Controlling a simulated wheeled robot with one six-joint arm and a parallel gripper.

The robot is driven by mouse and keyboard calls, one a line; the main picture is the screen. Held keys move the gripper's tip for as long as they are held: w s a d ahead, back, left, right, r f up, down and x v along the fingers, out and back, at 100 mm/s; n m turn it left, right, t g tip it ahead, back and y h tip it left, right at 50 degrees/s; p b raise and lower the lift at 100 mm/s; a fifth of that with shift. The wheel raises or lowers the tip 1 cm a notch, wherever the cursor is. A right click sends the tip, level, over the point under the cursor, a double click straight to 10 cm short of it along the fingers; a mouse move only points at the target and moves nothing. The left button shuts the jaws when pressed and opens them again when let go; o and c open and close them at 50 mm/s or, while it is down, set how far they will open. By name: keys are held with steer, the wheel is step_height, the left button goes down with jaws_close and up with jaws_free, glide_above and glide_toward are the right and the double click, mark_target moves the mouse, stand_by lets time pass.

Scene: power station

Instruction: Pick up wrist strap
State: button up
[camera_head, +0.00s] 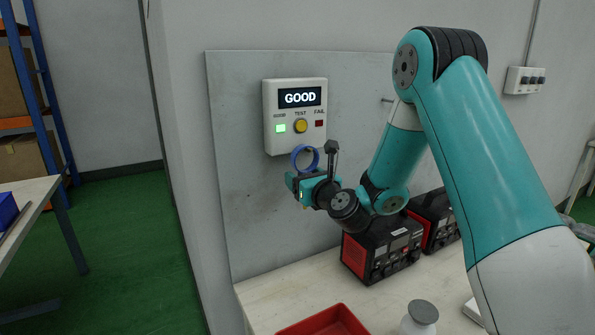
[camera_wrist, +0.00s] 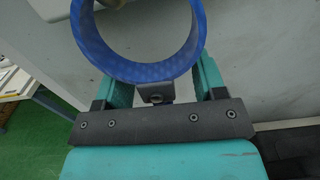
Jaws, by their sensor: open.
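The wrist strap (camera_head: 296,152) is a blue ring just below the wall tester in the head view. In the wrist view the blue strap (camera_wrist: 145,71) fills the top middle, with a small dark metal clasp (camera_wrist: 155,93) at its lower side. My gripper (camera_head: 303,184) is at the strap's lower side, close to the wall panel. In the wrist view my gripper (camera_wrist: 162,85) is open, with one teal finger on each side of the strap's lower part and clasp. Whether either finger touches the strap is unclear. What holds the strap up is mostly hidden.
The white tester (camera_head: 295,142) shows GOOD and a lit green lamp on the grey panel (camera_head: 240,220), right above my gripper. Below are black-red power units (camera_head: 382,250), a red tray (camera_head: 325,322) and a white bottle (camera_head: 420,318) on the bench (camera_head: 275,295).

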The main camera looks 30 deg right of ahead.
steer(key=shift+w+a, duration=0.3)
steer(key=shift+w, duration=0.25)
steer(key=shift+d, duration=0.2)
steer(key=shift+c, duration=1)
steer(key=shift+s+d, duration=0.1)
steer(key=c, duration=0.9)
steer(key=shift+c, duration=0.2)
steer(key=shift+r, duration=0.15)
